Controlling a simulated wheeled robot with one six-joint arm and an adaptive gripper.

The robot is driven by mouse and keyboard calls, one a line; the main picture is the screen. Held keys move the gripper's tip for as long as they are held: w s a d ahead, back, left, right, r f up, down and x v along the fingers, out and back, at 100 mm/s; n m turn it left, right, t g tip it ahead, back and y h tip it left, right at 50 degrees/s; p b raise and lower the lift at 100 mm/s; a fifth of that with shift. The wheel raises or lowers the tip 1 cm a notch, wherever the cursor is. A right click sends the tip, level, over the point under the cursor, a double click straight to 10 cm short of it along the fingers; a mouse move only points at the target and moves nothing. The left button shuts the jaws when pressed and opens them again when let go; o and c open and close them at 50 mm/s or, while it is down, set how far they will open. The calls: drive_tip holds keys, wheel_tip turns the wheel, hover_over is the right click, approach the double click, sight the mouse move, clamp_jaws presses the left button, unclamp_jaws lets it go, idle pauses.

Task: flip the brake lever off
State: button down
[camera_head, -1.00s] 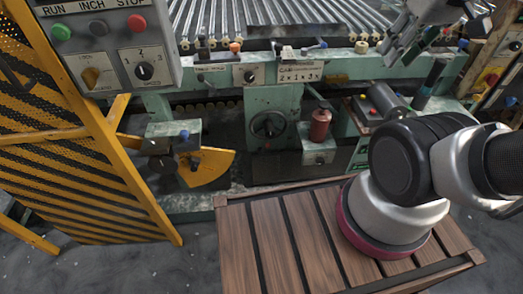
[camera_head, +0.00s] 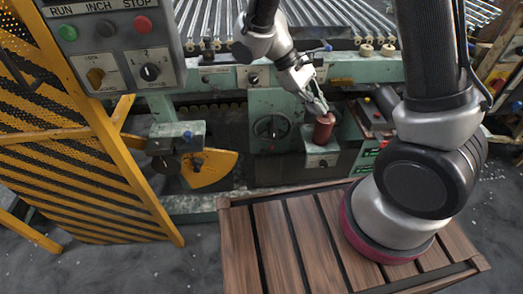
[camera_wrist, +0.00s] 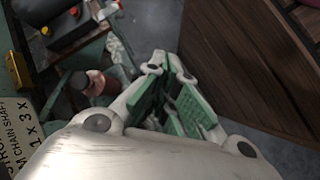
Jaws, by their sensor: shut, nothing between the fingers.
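No lever in view is marked clearly enough to be sure it is the brake lever. A blue-knobbed control (camera_head: 187,134) sits on a green box beside a yellow sector plate (camera_head: 211,169), at the left of the machine front. My gripper (camera_head: 318,104) is shut and empty, pointing down just above a red-brown cylinder (camera_head: 323,128) at the machine's middle. In the wrist view my gripper (camera_wrist: 168,68) shows its green finger pads, with the cylinder (camera_wrist: 95,83) to their left. A dark lever beside the cylinder is hidden by my gripper in the head view.
A yellow-black guard (camera_head: 75,150) and a control panel (camera_head: 112,50) stand at the left. A round dial (camera_head: 271,128) is left of the cylinder. A wooden slatted platform (camera_head: 268,235) lies in front. Small coloured buttons (camera_head: 378,115) are right of the cylinder.

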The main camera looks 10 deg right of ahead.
drive_tip(key=w+a+f+n+t+h, duration=0.1)
drive_tip(key=w+a+f+t+h, duration=0.2)
drive_tip(key=f, duration=0.8)
drive_tip(key=w+a+f+n+t, duration=0.25)
drive_tip(key=a+f+t, duration=0.25)
drive_tip(key=f, duration=0.7)
drive_tip(key=w+a+f+n+t+h, duration=0.1)
drive_tip(key=w+a+f+t+h, duration=0.2)
drive_tip(key=f, duration=0.8)
drive_tip(key=w+a+m+t+y, duration=0.4)
drive_tip(key=a+m, duration=0.2)
drive_tip(key=a, duration=0.3)
drive_tip(key=shift+w+f+t, duration=0.3)
drive_tip(key=shift+w+f, duration=0.05)
drive_tip(key=shift+w, duration=0.05)
drive_tip(key=shift+d, duration=0.1)
drive_tip(key=shift+s+d+f+x, duration=0.2)
drive_tip(key=shift+s+d+x, duration=0.1)
drive_tip(key=shift+x, duration=1.85)
drive_tip(key=shift+s+d+f+x, duration=0.25)
drive_tip(key=shift+d+x, duration=0.05)
drive_tip(key=shift+x, duration=1.85)
drive_tip(key=shift+s+d+f+x, duration=0.2)
drive_tip(key=shift+s+d+x, duration=0.1)
drive_tip(key=shift+x, duration=1.85)
